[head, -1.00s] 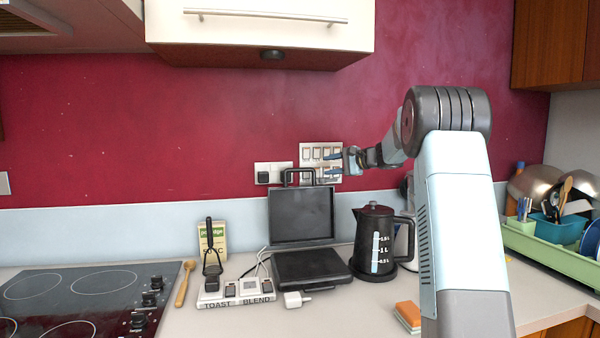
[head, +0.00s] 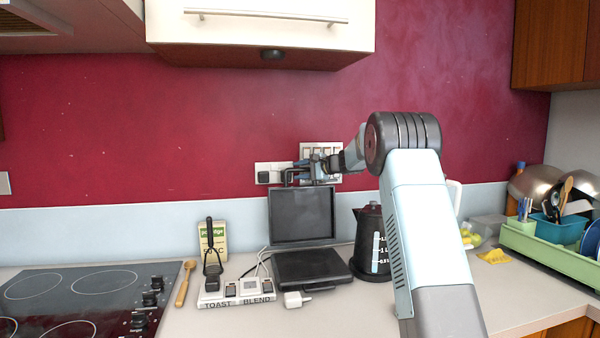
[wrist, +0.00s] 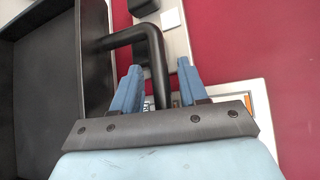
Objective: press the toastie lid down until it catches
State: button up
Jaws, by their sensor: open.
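The black toastie maker stands on the counter with its lid (head: 302,215) raised about upright and its lower half (head: 310,267) lying flat. The lid's black loop handle (head: 287,177) rises from the lid's top edge; its right part is hidden behind my gripper. My gripper (head: 305,172) is at the handle, above the lid. In the wrist view my gripper (wrist: 159,84) has its two blue fingers apart, with the bent handle (wrist: 150,42) showing between them. I cannot tell whether a finger touches it. The lid (wrist: 96,55) fills the left of that view.
A black kettle (head: 368,232) stands close right of the toastie maker, partly behind my arm. Labelled switches (head: 237,298), a plug (head: 293,299) and a wooden spoon (head: 186,282) lie left and in front. A hob (head: 80,295) is far left, a green dish rack (head: 560,253) right.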

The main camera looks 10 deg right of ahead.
grip_shut()
dwell(0.4)
jog(key=shift+a, duration=0.1)
